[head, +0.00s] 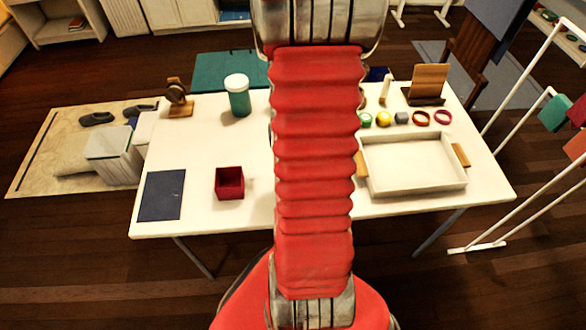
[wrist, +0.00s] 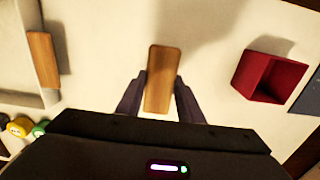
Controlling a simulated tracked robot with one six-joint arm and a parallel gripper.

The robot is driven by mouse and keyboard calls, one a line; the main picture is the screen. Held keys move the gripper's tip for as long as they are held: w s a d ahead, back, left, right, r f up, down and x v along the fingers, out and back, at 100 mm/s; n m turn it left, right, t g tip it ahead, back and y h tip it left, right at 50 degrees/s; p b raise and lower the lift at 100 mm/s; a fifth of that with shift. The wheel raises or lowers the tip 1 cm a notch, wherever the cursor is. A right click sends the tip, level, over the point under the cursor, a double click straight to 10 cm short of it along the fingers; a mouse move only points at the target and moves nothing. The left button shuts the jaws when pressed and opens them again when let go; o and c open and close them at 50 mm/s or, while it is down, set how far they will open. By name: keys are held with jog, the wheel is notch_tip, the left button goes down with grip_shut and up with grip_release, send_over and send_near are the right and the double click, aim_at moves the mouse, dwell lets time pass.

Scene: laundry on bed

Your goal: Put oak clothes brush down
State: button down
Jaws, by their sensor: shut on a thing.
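The oak clothes brush (wrist: 163,62) is a plain wooden block in the middle of the wrist view. My gripper (wrist: 160,82) is shut on it, with one dark finger on each side. The brush is over the white tabletop, between the dark red box and the white tray; I cannot tell whether it touches the surface. In the head view my red arm hides the brush and gripper. The white table (head: 215,140) shows on both sides of the arm.
The dark red open box (head: 229,184) and a dark blue mat (head: 161,195) are on the left. The white tray (head: 415,192) with wooden handles is on the right. A green jar (head: 238,101) and several small coloured rings stand farther back. Bare tabletop surrounds the brush.

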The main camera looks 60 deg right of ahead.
jog(key=shift+f, duration=1.85)
jog(key=shift+f, duration=0.1)
jog(key=c, duration=1.2)
grip_release()
notch_tip(320, 180, up, 12)
jog(key=shift+r, duration=0.15)
jog(key=shift+w+a, duration=0.1)
